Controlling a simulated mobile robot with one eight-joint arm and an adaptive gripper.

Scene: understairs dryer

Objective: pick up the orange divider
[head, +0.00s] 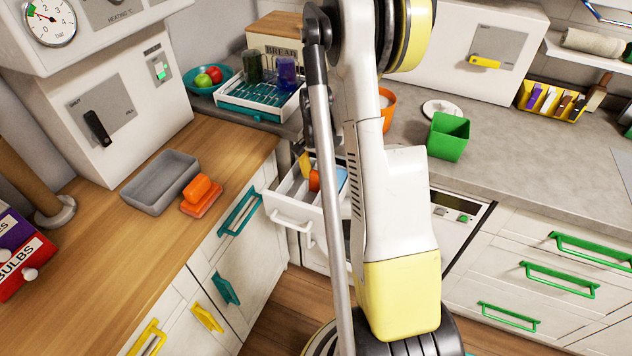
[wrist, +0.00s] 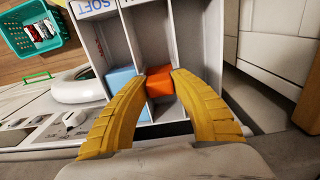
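An orange block-like piece, which I take for the divider (wrist: 159,84), lies in a compartment of an open white drawer (wrist: 151,30). It also shows in the head view (head: 314,181), partly hidden by my arm. My gripper (wrist: 159,75) has its two yellow curved fingers apart, with one tip near each side of the orange piece. Whether the tips touch it cannot be told. In the head view one yellow finger shows over the drawer (head: 292,215); the rest is hidden. A light blue piece (wrist: 121,82) lies in the compartment to the left.
Another orange block (head: 201,195) lies beside a grey tray (head: 160,182) on the wooden counter. A green bin (head: 448,136) and an orange cup (head: 387,108) stand on the grey counter. Thin white walls separate the drawer's compartments.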

